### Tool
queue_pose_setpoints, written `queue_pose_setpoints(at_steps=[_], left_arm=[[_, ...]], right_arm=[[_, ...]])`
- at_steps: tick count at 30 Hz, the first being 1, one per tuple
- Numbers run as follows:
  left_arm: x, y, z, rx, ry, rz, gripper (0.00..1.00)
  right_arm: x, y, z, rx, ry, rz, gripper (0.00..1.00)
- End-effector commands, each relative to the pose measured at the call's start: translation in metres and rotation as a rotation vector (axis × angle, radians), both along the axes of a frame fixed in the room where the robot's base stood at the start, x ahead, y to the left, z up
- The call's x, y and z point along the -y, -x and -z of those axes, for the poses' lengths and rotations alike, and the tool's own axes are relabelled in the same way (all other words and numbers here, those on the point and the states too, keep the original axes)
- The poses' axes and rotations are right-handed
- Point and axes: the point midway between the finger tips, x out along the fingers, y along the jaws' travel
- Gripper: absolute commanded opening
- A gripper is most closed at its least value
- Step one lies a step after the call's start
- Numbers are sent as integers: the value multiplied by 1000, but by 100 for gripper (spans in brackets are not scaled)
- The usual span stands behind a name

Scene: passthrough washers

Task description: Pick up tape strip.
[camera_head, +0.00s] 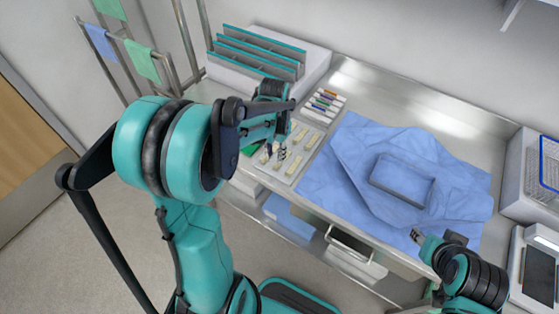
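Several pale yellow tape strips (293,163) lie on a light grey tray (304,161) at the left of the steel counter. My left gripper (276,153) is over the left part of this tray, close to the strips. Its fingers are small and dark here, and I cannot tell whether they are open or hold anything. My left arm hides part of the tray's left side. My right gripper (416,236) is at the front edge of the blue cloth, away from the strips. Its finger opening is not clear.
A blue wrap (460,183) with a rectangular tray outline (403,180) covers the middle of the counter. Several coloured markers (323,104) lie behind the strip tray. A rack with teal dividers (258,52) stands at the back left.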

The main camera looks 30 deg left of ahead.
Motion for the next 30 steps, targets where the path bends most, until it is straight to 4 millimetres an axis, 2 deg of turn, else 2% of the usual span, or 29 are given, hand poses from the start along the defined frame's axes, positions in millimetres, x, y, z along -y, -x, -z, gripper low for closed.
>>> queue_pose_setpoints(at_steps=[13, 20, 24, 30], left_arm=[[-3, 1, 58, 2, -1, 0, 28], [-3, 1, 59, 2, -1, 0, 28], [-3, 1, 59, 2, -1, 0, 7], [-3, 1, 59, 2, -1, 0, 7]], right_arm=[[0, 0, 25, 0, 0, 0, 40], [0, 0, 24, 0, 0, 0, 40], [0, 0, 24, 0, 0, 0, 40], [0, 0, 24, 0, 0, 0, 40]])
